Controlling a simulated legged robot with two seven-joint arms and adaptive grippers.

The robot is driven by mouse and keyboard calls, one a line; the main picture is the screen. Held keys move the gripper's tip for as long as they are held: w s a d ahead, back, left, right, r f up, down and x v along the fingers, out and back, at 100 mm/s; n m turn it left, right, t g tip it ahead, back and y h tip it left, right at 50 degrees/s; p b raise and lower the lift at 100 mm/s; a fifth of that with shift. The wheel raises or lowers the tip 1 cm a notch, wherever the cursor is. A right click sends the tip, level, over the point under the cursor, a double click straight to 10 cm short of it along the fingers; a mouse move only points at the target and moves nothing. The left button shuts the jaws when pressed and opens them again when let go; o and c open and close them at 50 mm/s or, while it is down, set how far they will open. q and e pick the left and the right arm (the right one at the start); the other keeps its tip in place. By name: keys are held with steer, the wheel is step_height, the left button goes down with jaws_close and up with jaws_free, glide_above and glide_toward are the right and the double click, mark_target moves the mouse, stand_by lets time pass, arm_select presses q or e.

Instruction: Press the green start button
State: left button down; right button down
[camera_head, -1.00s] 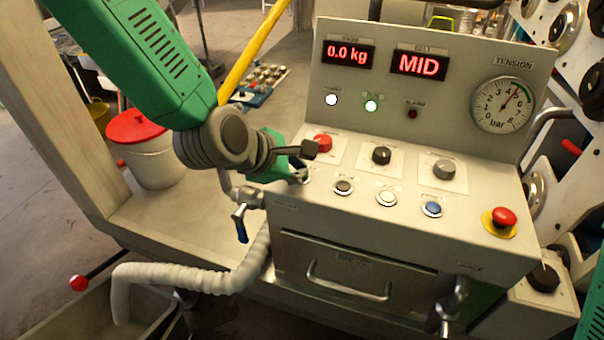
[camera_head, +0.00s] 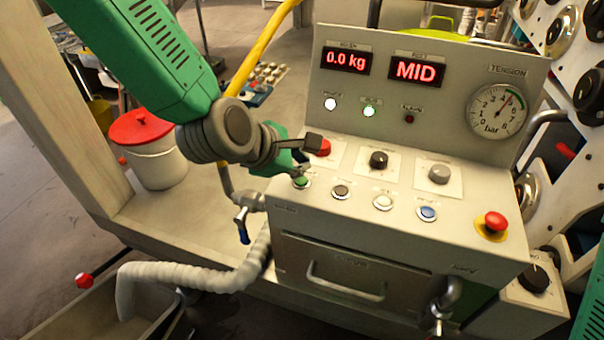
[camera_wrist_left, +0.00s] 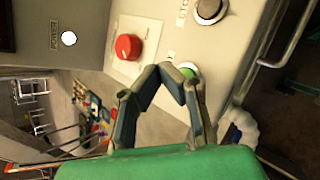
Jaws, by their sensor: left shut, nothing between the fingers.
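The green start button (camera_head: 301,182) is at the left end of the lower button row on the control panel. Part of it shows just beyond my fingertips in the left wrist view (camera_wrist_left: 188,72). My left gripper (camera_head: 299,172) is shut and empty, with its fingertips at the button's upper edge in the head view. In the wrist view the fingertips (camera_wrist_left: 170,72) meet beside the button and overlap its edge. I cannot tell whether they touch it. My right gripper is not in view.
A red knob (camera_head: 321,147) stands close behind the fingertips. Dark (camera_head: 341,191), white (camera_head: 382,202) and blue (camera_head: 427,213) buttons continue the row to the right. A red emergency stop (camera_head: 495,222) is at the far right. A valve with a blue handle (camera_head: 241,225) sticks out at left.

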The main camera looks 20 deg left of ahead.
mark_target(301, 180)
arm_select(q)
steer(key=shift+r+p, duration=1.35)
steer(key=shift+r, duration=0.5)
steer(key=shift+f, duration=0.1)
